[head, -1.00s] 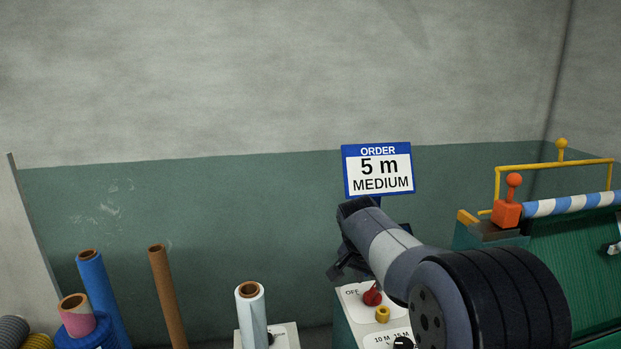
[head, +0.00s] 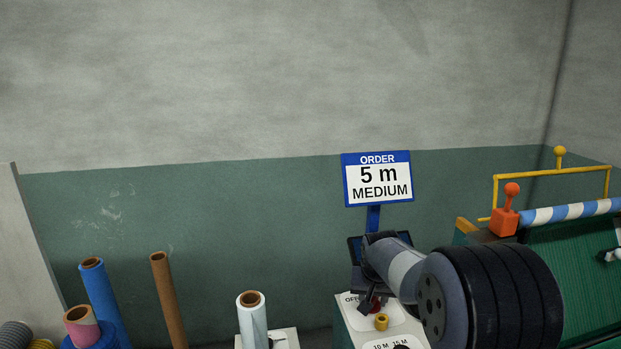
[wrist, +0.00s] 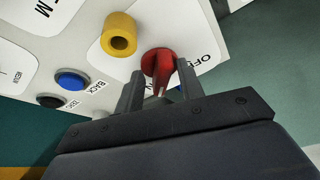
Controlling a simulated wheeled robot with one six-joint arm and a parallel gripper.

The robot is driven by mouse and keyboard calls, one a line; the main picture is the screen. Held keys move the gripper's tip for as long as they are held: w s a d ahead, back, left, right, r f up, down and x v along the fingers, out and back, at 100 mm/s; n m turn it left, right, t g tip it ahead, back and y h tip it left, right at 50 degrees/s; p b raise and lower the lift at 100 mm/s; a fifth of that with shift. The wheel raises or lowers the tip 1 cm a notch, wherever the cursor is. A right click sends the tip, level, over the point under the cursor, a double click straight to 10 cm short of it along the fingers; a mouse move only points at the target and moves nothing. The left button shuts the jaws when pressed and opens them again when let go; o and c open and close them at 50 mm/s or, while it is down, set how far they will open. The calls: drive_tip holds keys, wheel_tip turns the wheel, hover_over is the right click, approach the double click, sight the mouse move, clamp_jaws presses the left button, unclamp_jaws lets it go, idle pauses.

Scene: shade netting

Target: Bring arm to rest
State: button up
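My gripper (head: 366,303) hangs in front of the white control panel (head: 355,322), partly covering the red knob (head: 376,305). In the wrist view, my gripper (wrist: 160,84) is open. Its two dark fingers stand apart, one on each side of the red knob (wrist: 159,63), with nothing clearly held. I cannot tell whether a finger touches the knob. The knob's ridge points down toward the gripper and it sits beside the letters "OF". My arm reaches in from the lower right of the head view.
A yellow ring-shaped part (wrist: 119,34) and a blue button (wrist: 72,80) sit near the knob. An order sign (head: 377,180) reads "5 m MEDIUM". An orange lever (head: 506,212) and a yellow rail (head: 550,173) stand right. Upright rolls (head: 168,300) stand left.

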drive_tip(key=shift+d+n, duration=0.1)
drive_tip(key=shift+n, duration=0.5)
